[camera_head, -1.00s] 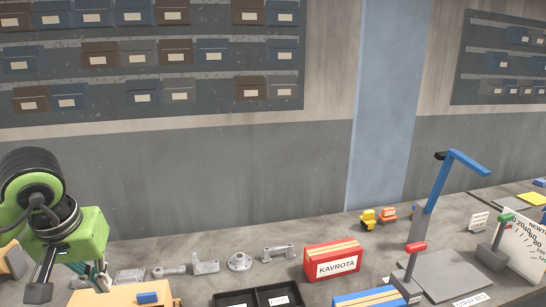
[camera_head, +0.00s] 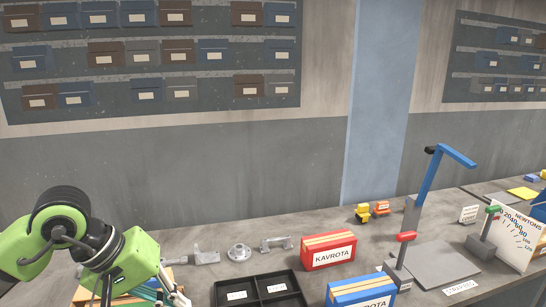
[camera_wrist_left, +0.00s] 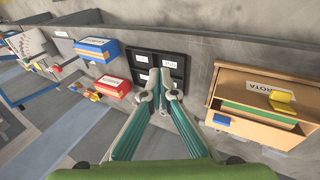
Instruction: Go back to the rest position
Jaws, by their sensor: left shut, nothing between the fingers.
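My left arm comes in from the left in the head view, and its green wrist stands over the bench's left part. My left gripper (camera_head: 166,285) points down there, partly cut off by the lower edge. In the left wrist view the left gripper (camera_wrist_left: 160,88) has its fingertips drawn together with nothing between them. Beyond the tips lies a black divided tray (camera_wrist_left: 158,56). My right gripper is not in view.
The black tray (camera_head: 245,306) and the red KAVROTA box (camera_head: 328,261) stand on the bench, with a blue box (camera_head: 362,293) nearer. Metal parts (camera_head: 238,252) lie behind the tray. A wooden box (camera_wrist_left: 228,82) is right of the fingers in the wrist view.

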